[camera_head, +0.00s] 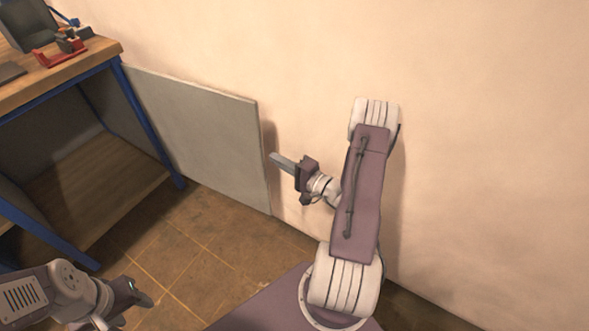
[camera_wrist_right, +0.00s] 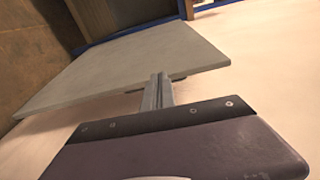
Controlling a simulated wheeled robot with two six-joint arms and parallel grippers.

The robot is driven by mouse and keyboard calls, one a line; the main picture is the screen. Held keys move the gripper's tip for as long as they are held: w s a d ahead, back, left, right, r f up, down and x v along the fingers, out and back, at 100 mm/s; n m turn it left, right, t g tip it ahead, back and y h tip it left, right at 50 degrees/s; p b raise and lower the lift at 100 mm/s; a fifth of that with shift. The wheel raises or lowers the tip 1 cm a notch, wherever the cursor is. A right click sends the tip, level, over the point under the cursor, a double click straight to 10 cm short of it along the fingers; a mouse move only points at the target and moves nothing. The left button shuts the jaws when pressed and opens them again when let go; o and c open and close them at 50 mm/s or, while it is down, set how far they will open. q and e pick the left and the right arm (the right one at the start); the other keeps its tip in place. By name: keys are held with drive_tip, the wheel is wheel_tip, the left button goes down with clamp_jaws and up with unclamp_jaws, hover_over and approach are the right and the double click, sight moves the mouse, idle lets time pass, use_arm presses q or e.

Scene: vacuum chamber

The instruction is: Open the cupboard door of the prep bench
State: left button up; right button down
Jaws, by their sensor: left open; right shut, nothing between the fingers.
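The grey cupboard door (camera_head: 195,125) of the prep bench stands swung wide open beside the bench's right blue leg, near the wall. The bench's inside (camera_head: 75,165) shows open, with a wooden floor. My right gripper (camera_head: 278,160) is shut and empty, with its fingertips close to the door's free edge; I cannot tell whether they touch. In the right wrist view the door (camera_wrist_right: 125,65) lies just beyond the shut fingers (camera_wrist_right: 157,88), and dark bits, perhaps a handle, show at its near edge. My left gripper (camera_head: 140,297) is open and empty, low at the left above the floor.
The bench's wooden top (camera_head: 70,65) with blue frame holds a red and black tool (camera_head: 62,48) and a dark device (camera_head: 25,25). The pale wall (camera_head: 480,130) runs close behind my right arm. The tiled floor (camera_head: 185,250) before the bench is clear.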

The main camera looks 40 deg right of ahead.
drive_tip(key=d+f+m+h, duration=0.1)
drive_tip(key=d+h, duration=0.2)
drive_tip(key=d, duration=0.1)
use_arm(q)
wheel_tip(320, 180, down, 3)
drive_tip(key=shift+f+b, duration=0.1)
drive_tip(key=shift+b, duration=1)
use_arm(e)
drive_tip(key=w+a, duration=0.1)
drive_tip(key=w, duration=0.8)
drive_tip(key=shift+a+t, duration=0.15)
drive_tip(key=shift+t, duration=0.15)
drive_tip(key=shift+w, duration=0.1)
